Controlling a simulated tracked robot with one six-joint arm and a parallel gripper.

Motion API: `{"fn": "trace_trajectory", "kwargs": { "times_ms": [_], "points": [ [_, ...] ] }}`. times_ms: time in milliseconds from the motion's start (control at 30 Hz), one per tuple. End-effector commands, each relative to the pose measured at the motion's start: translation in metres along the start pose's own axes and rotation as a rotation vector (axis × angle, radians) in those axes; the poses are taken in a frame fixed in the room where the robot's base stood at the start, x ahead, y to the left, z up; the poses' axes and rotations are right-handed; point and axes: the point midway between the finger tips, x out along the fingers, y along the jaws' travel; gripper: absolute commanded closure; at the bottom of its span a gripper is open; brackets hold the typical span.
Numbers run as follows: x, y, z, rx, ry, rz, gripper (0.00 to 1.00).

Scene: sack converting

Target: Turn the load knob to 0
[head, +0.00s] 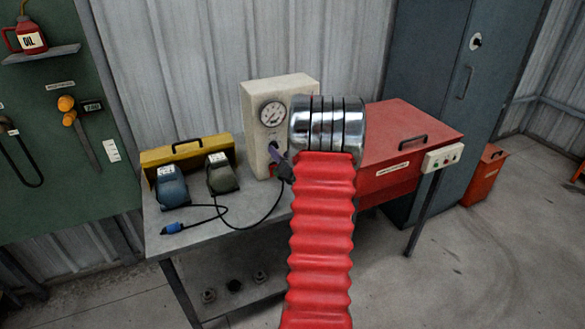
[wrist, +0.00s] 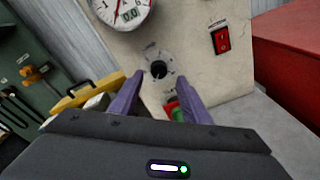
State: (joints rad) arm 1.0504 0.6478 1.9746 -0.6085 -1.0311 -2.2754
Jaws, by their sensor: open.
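The load knob (wrist: 158,69) is a small black round knob on a pale dial plate, on the front of a cream box (head: 290,90). It shows in the wrist view, below a round gauge (wrist: 124,8) with a red needle. My gripper (wrist: 161,80) has two purple fingers, open and apart, pointing at the panel below and to either side of the knob. I cannot tell how far the tips are from the panel. In the head view my gripper (head: 280,158) is beside the box front, and my red arm hides part of the box. The knob's setting is too small to read.
A red rocker switch (wrist: 221,40) is right of the knob; a red and green control (wrist: 172,108) is below, between the fingers. A yellow case (head: 187,150), two pedals (head: 172,187) and a cable are left on the bench (head: 180,230). A red chest (head: 410,140) stands right.

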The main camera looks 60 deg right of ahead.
Motion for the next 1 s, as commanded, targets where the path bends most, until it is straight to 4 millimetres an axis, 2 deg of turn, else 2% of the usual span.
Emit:
{"fn": "trace_trajectory", "kwargs": {
  "times_ms": [500, 700, 1000],
  "points": [
    [-0.086, -0.002, 0.0, 0.001, 0.0, -0.003, 0.57],
    [-0.101, -0.002, -0.001, 0.001, 0.001, -0.002, 0.57],
    [-0.102, -0.001, -0.001, 0.001, 0.001, -0.001, 0.57]
  ]
}}
